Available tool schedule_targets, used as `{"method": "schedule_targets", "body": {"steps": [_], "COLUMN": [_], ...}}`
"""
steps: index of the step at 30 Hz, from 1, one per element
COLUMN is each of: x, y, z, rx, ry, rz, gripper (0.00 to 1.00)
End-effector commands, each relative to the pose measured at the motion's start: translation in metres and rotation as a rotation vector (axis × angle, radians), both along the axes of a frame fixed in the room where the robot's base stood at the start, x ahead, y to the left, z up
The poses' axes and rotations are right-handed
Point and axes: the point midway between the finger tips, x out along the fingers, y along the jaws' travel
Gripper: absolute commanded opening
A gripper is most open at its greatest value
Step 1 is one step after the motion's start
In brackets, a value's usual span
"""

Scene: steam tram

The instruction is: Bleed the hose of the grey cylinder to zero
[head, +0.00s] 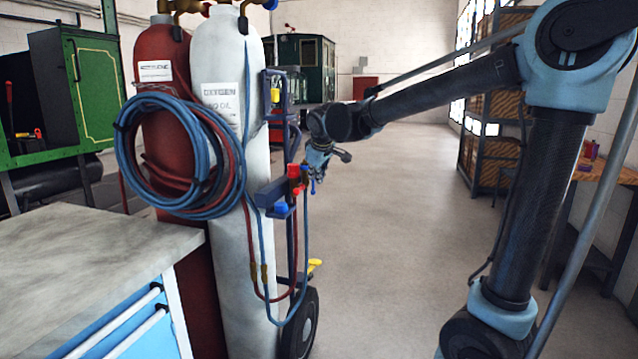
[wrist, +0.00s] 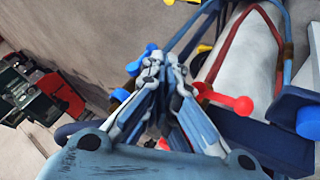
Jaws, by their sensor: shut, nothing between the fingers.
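The grey cylinder (head: 225,250), labelled OXYGEN, stands upright on a cart beside the dark red acetylene cylinder (head: 165,110). A blue hose (head: 268,270) and a red hose (head: 252,265) run down its front; more hose hangs in a coil (head: 128,150). A torch (head: 295,175) with red parts sits at the cart's side bracket. In the wrist view, a red knob (wrist: 243,104) and a blue knob (wrist: 307,122) lie right of my gripper. My gripper (head: 316,168) is shut and empty, close beside the torch; its fingertips (wrist: 163,66) show near another blue knob (wrist: 118,97). Contact is unclear.
A workbench (head: 90,235) with blue drawers stands at the front left. A green vehicle (head: 85,85) is behind it. Shelves with crates (head: 490,155) line the right wall. The floor (head: 400,230) between is clear. The cart's wheel (head: 300,325) is below the torch.

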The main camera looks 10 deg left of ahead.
Motion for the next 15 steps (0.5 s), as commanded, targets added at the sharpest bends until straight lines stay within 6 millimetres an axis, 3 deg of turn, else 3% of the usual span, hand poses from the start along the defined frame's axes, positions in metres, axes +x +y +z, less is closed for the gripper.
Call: {"method": "schedule_targets", "body": {"steps": [15], "x": [0.039], "y": [0.019], "z": [-0.057], "rx": [-0.001], "ry": [0.000], "rz": [0.002], "gripper": [0.00]}}
